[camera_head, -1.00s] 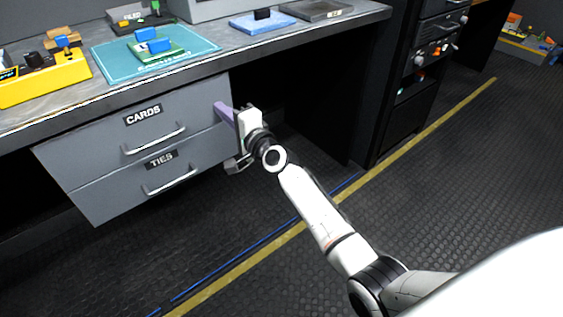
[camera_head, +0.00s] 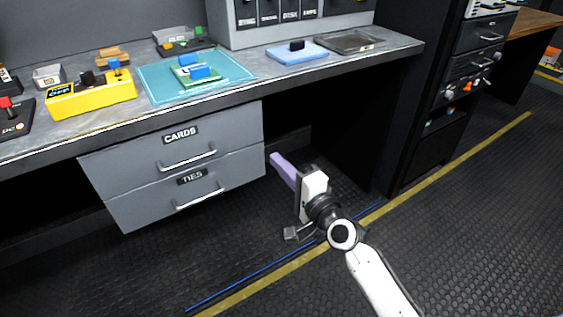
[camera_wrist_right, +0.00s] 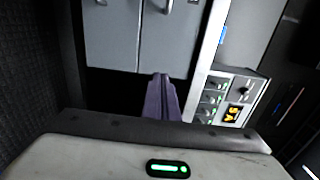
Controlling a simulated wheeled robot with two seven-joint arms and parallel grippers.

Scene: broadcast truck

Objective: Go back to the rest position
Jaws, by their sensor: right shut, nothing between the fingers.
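My right gripper (camera_head: 277,160) is in the head view, to the right of the drawers and in front of the dark opening under the bench. Its purple fingers are shut and empty, pointing up and left, apart from the drawer fronts. In the right wrist view the closed purple fingers (camera_wrist_right: 161,98) point toward the grey drawer fronts. My left gripper is not in view.
The grey bench (camera_head: 350,62) carries a teal mat (camera_head: 160,92) with a green board, a yellow tray (camera_head: 88,104) and a blue pad (camera_head: 297,56). The CARDS drawer (camera_head: 228,124) and TIES drawer (camera_head: 130,216) look shut. A black rack (camera_head: 420,165) stands at right. Dark floor lies open in front.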

